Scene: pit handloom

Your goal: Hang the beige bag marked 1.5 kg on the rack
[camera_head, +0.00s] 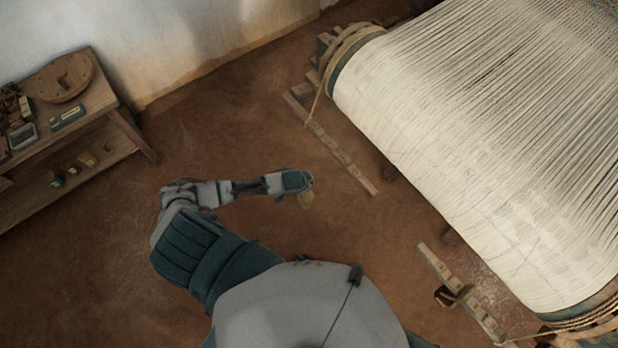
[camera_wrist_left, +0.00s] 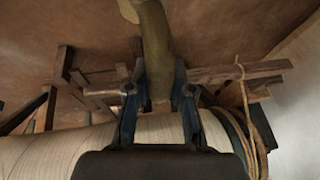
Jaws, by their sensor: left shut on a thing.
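My left gripper (camera_head: 303,184) is out over the bare floor in the head view, left of the loom. My right gripper is not in view.
The loom with its wide cream warp roll (camera_head: 440,150) fills the right side. A second wooden rail (camera_head: 462,295) is near its lower end. A wooden bench (camera_head: 128,125) with a round lid (camera_head: 66,77) and small items stands at left. The brown floor between is clear.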

